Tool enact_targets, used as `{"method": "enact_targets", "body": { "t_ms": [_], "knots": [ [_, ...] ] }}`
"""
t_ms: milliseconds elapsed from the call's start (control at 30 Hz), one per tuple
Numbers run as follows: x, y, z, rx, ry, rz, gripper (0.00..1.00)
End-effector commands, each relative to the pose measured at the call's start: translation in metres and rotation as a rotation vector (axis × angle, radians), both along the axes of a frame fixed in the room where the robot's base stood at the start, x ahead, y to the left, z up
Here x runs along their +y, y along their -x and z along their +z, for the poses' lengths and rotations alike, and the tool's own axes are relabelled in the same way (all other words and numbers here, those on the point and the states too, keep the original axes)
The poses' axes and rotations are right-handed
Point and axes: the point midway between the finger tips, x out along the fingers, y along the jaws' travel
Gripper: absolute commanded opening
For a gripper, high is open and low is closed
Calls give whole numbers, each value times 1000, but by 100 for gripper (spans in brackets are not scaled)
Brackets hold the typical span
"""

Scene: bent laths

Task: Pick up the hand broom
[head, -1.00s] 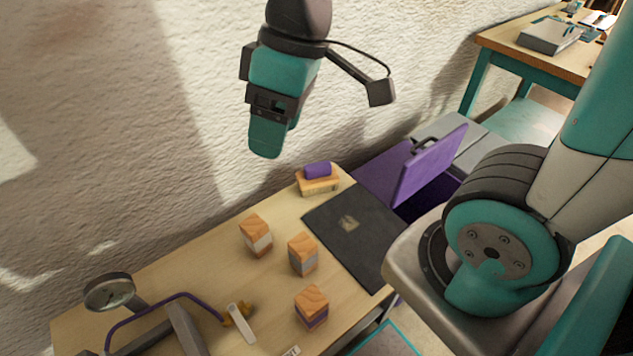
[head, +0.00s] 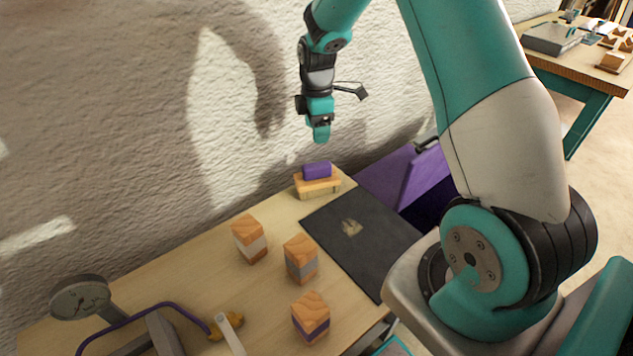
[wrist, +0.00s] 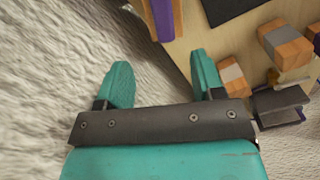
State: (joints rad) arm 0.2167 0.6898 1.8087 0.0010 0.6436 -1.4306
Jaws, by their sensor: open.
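A purple-topped piece on a pale wooden base (head: 317,182) sits at the back edge of the workbench, by the wall. It looks most like the hand broom, but I cannot be sure of it. In the wrist view its purple part (wrist: 163,20) shows at the top, beyond my fingertips. My gripper (head: 320,137) hangs above it, apart from it, near the wall. In the wrist view the two teal fingers of my gripper (wrist: 162,75) are spread with nothing between them.
A dark mat (head: 375,255) with a small tan patch lies on the workbench (head: 190,260). Several wood blocks (head: 300,260) stand left of it. A dial gauge (head: 80,298) and a purple-framed tool (head: 135,312) are at the front left. A purple open box (head: 395,180) is behind.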

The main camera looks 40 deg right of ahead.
Motion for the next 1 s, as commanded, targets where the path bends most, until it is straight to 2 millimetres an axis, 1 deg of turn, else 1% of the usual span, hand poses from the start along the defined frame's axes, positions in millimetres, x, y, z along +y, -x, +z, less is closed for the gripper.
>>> {"method": "enact_targets", "body": {
  "t_ms": [33,100,200,300,467,567,700,800,900,1000],
  "knots": [
    [0,1,-14,5,-2,0,62],
    [1,1,-29,4,-1,0,62],
    [1,1,-48,4,-1,0,62],
    [1,0,-61,1,0,0,62],
    [1,0,-70,0,-1,0,62],
    [2,3,-82,3,-1,0,62],
    [3,5,-105,2,-1,0,62],
    [3,4,-116,1,-1,0,62],
    [3,4,-120,-1,-1,0,62],
    [3,4,-120,-1,-1,0,62]
  ]
}}
